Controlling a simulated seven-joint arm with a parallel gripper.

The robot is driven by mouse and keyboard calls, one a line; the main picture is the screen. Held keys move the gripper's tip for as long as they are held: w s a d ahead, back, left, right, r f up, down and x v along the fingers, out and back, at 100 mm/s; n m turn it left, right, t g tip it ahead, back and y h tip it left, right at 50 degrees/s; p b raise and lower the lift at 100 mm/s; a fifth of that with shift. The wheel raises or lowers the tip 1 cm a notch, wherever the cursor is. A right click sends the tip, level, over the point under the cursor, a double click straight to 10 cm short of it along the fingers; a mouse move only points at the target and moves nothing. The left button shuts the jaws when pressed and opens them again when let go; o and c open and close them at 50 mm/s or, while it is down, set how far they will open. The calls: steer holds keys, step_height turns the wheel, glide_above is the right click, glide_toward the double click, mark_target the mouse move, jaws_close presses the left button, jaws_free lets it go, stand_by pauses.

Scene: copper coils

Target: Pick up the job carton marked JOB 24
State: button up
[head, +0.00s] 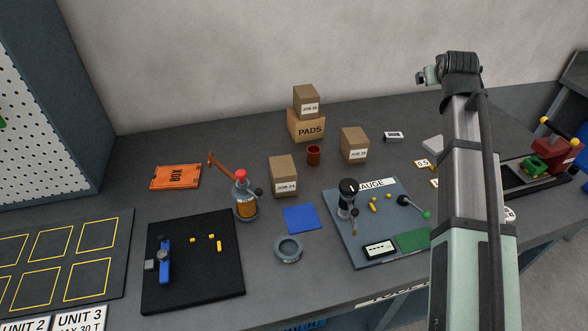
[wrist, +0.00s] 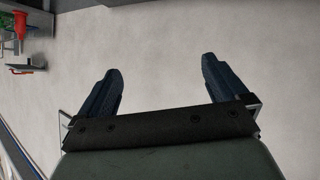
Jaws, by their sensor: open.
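The carton whose label appears to read JOB 24 (head: 284,171) is a small brown box with a white label, upright on the grey bench near the middle. A similar carton (head: 354,144) stands to its right, and another carton (head: 306,99) sits on the PADS box (head: 298,122) behind; their label numbers are too small to read surely. My gripper (wrist: 162,78) shows in the wrist view with its two dark fingers wide apart and nothing between them. It faces a plain grey surface, away from the cartons. My arm stands at the right in the head view.
A red cup (head: 314,155) stands between the two single cartons. A blue square (head: 301,219) and a ring (head: 288,250) lie in front; the gauge board (head: 350,240) is at right.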

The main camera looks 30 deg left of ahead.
steer(key=s+a+f+g+y, duration=0.1)
steer(key=s+a+f+g, duration=0.15)
steer(key=s+a, duration=0.5)
steer(key=s+a+f+g, duration=0.2)
steer(key=s+a+f, duration=0.3)
steer(key=a, duration=0.4)
steer(key=n+g, duration=0.2)
steer(key=g, duration=0.2)
glide_toward(283, 166)
steer(key=shift+h, duration=0.4)
steer(key=x, duration=0.4)
steer(key=a+x, duration=0.1)
steer(key=x, duration=0.2)
steer(key=shift+r, duration=0.1)
steer(key=shift+x, duration=2.9)
steer(key=shift+s+d, duration=0.1)
steer(key=shift+d, duration=0.05)
steer(key=shift+c, duration=0.3)
steer(key=c, duration=1.1)
